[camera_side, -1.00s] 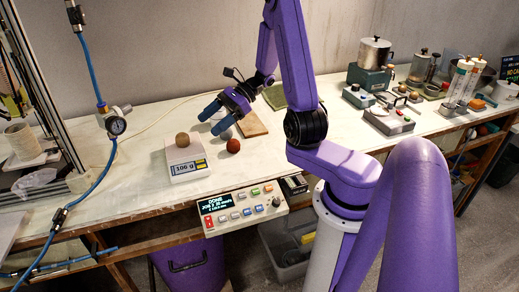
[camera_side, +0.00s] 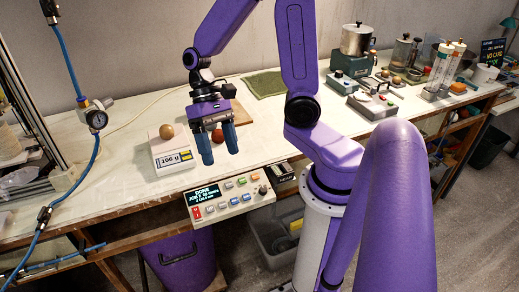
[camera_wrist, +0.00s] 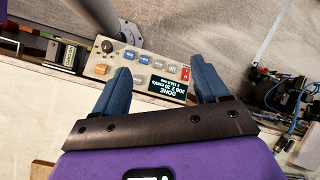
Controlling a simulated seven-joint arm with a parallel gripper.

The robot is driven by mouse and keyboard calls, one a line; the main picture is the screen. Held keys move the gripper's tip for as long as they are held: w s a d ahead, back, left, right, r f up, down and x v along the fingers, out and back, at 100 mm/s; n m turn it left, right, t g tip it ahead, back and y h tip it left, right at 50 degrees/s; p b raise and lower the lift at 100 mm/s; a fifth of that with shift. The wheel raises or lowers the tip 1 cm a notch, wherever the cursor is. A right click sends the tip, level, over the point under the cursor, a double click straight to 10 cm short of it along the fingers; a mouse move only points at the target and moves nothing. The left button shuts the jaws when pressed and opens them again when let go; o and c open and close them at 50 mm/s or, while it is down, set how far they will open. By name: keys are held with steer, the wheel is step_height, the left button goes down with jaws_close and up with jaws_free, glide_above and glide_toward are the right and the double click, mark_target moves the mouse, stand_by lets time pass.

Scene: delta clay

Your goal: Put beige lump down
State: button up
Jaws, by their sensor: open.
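The beige lump (camera_side: 166,131) is a round ball resting on the white scale (camera_side: 173,159) on the bench in the side view. The scale's display reads about 106 g. My gripper (camera_side: 219,158) is to the right of the scale, apart from the lump, with its blue fingers pointing down toward the bench's front edge. In the wrist view the fingers (camera_wrist: 158,72) are spread with nothing between them. The lump and scale are not in the wrist view.
A control panel (camera_side: 228,198) is fixed at the bench's front edge. A green mat (camera_side: 264,84) lies behind my gripper. Pots and devices (camera_side: 372,104) stand at the right.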

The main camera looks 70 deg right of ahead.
steer(key=s+r+n+t+h, duration=0.1)
steer(key=s+n+t+h, duration=0.1)
steer(key=s+n, duration=0.3)
steer(key=s+r+n+t+h, duration=0.1)
steer(key=s+n, duration=0.4)
steer(key=n, duration=0.5)
steer(key=shift+a+r+t+h, duration=0.35)
steer(key=shift+a+t+h, duration=0.15)
steer(key=shift+t, duration=0.3)
steer(key=shift+o, duration=0.2)
stand_by(2.4)
steer(key=n+t+h, duration=0.7)
steer(key=n+h, duration=0.5)
glide_toward(166, 132)
steer(key=d, duration=0.1)
steer(key=w+d+f, duration=0.1)
steer(key=d, duration=0.1)
steer(key=shift+w+f+n+t, duration=0.2)
steer(key=shift+f+n+t, duration=0.1)
steer(key=shift+f, duration=0.05)
steer(key=shift+x, duration=3.4)
steer(key=shift+w+a+r, duration=0.1)
steer(key=c, duration=1.3)
